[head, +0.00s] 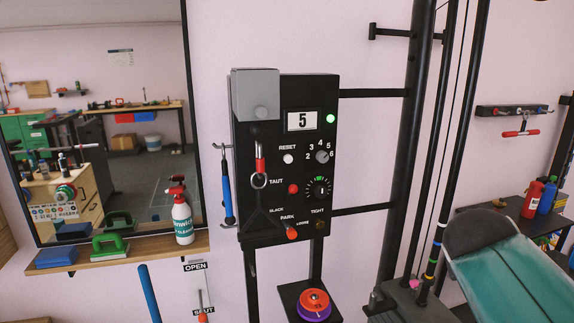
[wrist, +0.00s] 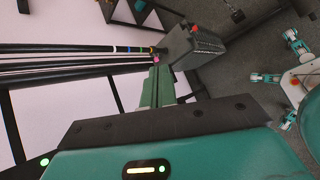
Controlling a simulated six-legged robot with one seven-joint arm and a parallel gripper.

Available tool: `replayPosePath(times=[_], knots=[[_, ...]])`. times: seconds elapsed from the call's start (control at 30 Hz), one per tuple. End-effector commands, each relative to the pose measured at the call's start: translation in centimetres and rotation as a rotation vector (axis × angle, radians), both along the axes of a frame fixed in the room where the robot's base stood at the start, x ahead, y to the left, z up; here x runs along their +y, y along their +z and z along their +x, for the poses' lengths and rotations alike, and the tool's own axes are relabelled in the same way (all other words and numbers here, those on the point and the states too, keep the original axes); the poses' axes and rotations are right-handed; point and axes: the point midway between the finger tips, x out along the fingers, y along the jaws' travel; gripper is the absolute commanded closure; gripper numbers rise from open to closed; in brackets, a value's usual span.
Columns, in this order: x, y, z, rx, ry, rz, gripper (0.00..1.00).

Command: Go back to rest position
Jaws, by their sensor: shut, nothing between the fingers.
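My gripper (wrist: 155,72) shows in the wrist view as narrow green fingers beyond a dark bar, closed together with nothing between them. They point towards black rods with coloured bands and a dark grey block. The fingers are not clear in that view. The black control panel (head: 270,165) stands left of my arm, apart from it. Its display reads 5 and a green lamp is lit.
Black upright rods (head: 450,130) and a thick post (head: 408,150) stand close to my arm. A red and purple disc pile (head: 314,304) sits below the panel. A shelf (head: 150,248) holds a spray bottle (head: 182,218) and a green-handled tool (head: 110,245). A side table (head: 510,230) holds bottles.

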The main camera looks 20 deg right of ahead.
Motion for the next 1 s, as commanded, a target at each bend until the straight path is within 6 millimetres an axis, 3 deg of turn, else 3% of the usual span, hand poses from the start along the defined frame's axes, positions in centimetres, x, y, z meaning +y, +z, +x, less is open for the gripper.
replayPosePath(times=[0.1, 0.2, 0.33, 0.5, 0.6, 0.7, 1.0], knots=[[6.1, -2.6, 3.5, -0.202, -0.069, 0.207, 1.00], [11.3, -4.7, 5.4, -0.334, -0.161, 0.401, 1.00], [18.3, -7.1, 6.6, -0.452, -0.314, 0.659, 1.00], [26.1, -9.8, 6.3, -0.509, -0.546, 0.939, 1.00], [28.8, -10.6, 5.9, -0.514, -0.649, 1.032, 1.00], [30.0, -11.1, 5.6, -0.513, -0.702, 1.073, 1.00], [30.1, -11.1, 5.6, -0.515, -0.713, 1.079, 1.00]])
